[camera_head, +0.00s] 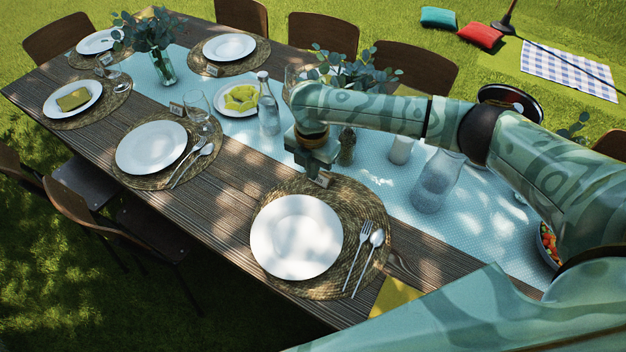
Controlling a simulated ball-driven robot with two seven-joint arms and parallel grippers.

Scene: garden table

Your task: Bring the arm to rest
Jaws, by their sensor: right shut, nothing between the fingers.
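My right arm, patterned in green, comes in from the right and reaches over the table's blue runner. Its right gripper (313,163) points down above the table, just beyond the nearest white plate (296,237). The gripper is shut and holds nothing. It hangs close to the far edge of that plate's woven mat (262,205); I cannot tell the exact gap. The arm hides part of the runner and the things behind it. My left gripper is not in view.
A glass bottle (268,104) stands left of the gripper and a glass pitcher (437,182) right of it. A dark grinder (346,147) and a white candle (401,150) stand close by. A fork (363,257) and spoon lie right of the near plate. Bare wood (222,212) shows between the place settings.

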